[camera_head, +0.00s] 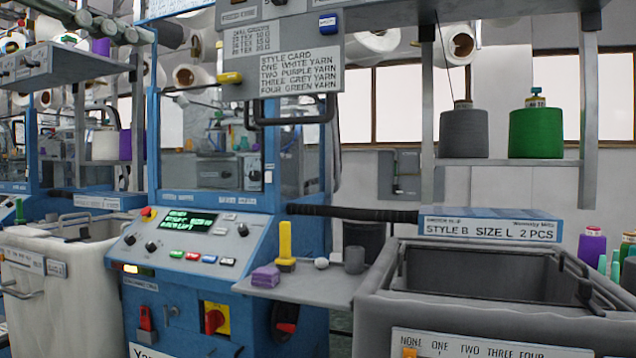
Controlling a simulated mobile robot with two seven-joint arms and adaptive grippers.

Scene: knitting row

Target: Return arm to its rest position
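Neither of my arms nor grippers shows in the head view. In front stands the blue knitting machine with a sloped control panel (195,240) and a small lit green display (190,222). A grey shelf (320,290) juts from its right side. On it are a purple block (265,277), a yellow upright piece (285,245), a small white piece (321,263) and a grey piece (354,260). A grey bin (450,315) stands at the right, carrying a label with number words (470,345).
A style card (300,72) hangs above the machine. Grey (464,132) and green (536,132) yarn cones stand on a high shelf. A blue-and-white sign (490,227) is behind the bin. A white bin (60,270) is at left; a purple cone (591,246) is at far right.

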